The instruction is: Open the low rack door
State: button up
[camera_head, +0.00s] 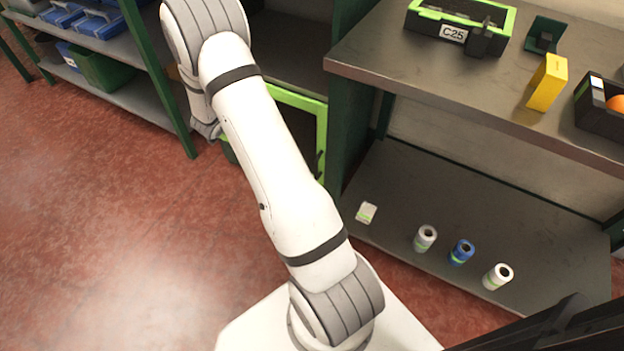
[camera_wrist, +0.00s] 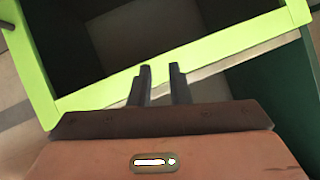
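The low rack door shows in the head view as a bright green frame (camera_head: 322,118) with a dark handle-like bar on its right side, partly hidden behind my arm. In the wrist view a bright green frame (camera_wrist: 225,46) runs across the picture around a dark opening. I cannot tell from these views how far the door stands open. My gripper (camera_wrist: 161,70) has its two dark fingers a little apart, with a visible gap and nothing seen between them. The fingertips overlap the frame's lower edge in the picture; contact is unclear.
A grey rack shelf (camera_head: 400,190) at right bears several small rolls and a white box. Above it, a shelf holds a green-rimmed C25 bin (camera_head: 462,22) and a yellow box (camera_head: 547,82). A dark green post (camera_head: 352,110) stands beside the door. Red floor at left is clear.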

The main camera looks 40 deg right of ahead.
jog(key=s+d+f+m+g+h+b, duration=0.2)
jog(key=s+d+f+g+h+b, duration=0.15)
jog(key=f, duration=0.55)
jog(key=s+d+f+m+g+h+b, duration=0.2)
jog(key=s+f, duration=0.2)
jog(key=f, duration=0.5)
jog(key=m+g+h+b, duration=0.1)
jog(key=g+h+b, duration=0.15)
jog(key=g, duration=0.25)
send_near(317, 170)
jog(key=d, duration=0.3)
jog(key=d+b, duration=0.1)
jog(key=d, duration=0.2)
jog(key=s+d+b, duration=0.1)
jog(key=d, duration=0.3)
jog(key=shift+s+r+b, duration=0.1)
jog(key=shift+s+b, duration=0.1)
jog(key=shift+b, duration=0.2)
jog(key=shift+c, duration=0.5)
grip_shut()
jog(key=shift+s+g, duration=0.1)
jog(key=shift+g, duration=0.25)
